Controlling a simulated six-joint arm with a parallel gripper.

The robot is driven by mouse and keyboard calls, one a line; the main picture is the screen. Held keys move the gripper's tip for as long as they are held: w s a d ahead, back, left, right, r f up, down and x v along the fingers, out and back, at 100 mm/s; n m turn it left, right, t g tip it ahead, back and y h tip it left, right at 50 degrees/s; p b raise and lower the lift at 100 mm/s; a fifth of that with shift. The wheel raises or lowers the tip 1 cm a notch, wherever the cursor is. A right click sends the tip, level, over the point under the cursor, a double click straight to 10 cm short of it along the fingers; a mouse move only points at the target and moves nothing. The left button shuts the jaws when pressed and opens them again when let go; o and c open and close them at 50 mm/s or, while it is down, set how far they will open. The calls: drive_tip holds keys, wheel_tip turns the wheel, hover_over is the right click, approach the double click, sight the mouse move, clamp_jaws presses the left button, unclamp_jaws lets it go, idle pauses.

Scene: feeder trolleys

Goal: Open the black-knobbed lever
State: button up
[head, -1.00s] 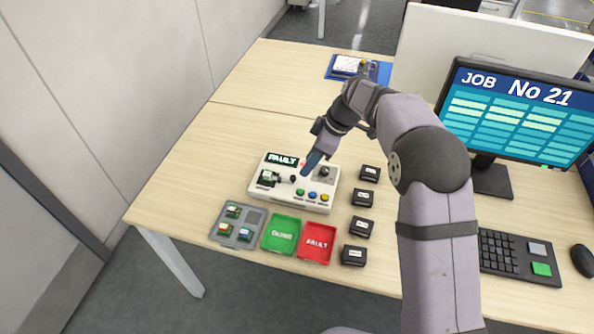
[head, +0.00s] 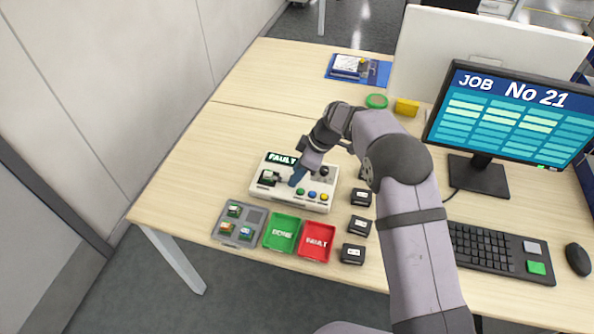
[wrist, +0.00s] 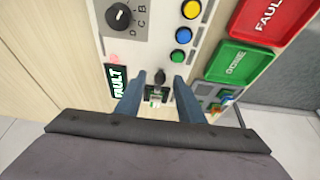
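The white test box (head: 314,203) stands on the table with a FAULT display (head: 282,159) on top. A small green board (head: 267,178) sits in its left part. The lever's black knob (wrist: 159,77) shows in the wrist view between my two fingers, beside the board. In the head view the knob is largely hidden by my gripper (head: 295,182). My gripper is open, with one blue-grey finger on each side of the knob in the wrist view. I cannot tell whether either finger touches it.
A rotary dial (wrist: 120,17) and yellow, blue and green buttons lie on the box. In front are a grey tray (head: 254,240) with several boards, a green tray (head: 268,243) and a red tray (head: 333,240). Black blocks stand right; a monitor (head: 510,115) is further right.

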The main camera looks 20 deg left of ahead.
drive_tip(key=shift+f, duration=0.15)
drive_tip(key=shift+c, duration=0.4)
clamp_jaws()
